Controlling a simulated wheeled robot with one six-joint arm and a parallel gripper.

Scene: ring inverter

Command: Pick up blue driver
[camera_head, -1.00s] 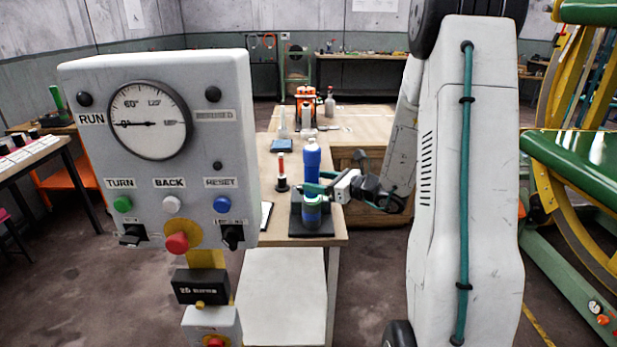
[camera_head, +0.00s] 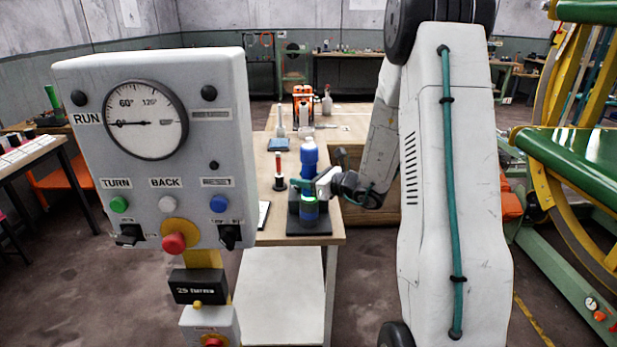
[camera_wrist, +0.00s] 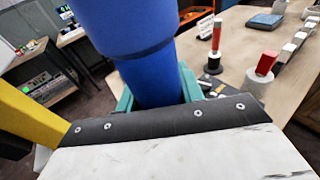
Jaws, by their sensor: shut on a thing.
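The blue driver (camera_head: 309,152) stands upright over a dark base plate (camera_head: 313,229) at the near end of the workbench. My gripper (camera_head: 308,186) reaches in from the right and is shut around the driver's middle. In the wrist view the driver's thick blue body (camera_wrist: 135,35) fills the upper middle, with the teal fingers of my gripper (camera_wrist: 156,92) on both sides of it. Its lower end is hidden there by the gripper body. I cannot tell whether the driver touches the base.
A red-and-black tool (camera_head: 279,170) stands close left of the driver. A blue flat item (camera_head: 278,144) and an orange device (camera_head: 302,105) lie farther back. A grey control panel (camera_head: 160,150) stands at the near left. Green-and-yellow machinery (camera_head: 575,160) stands at the right.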

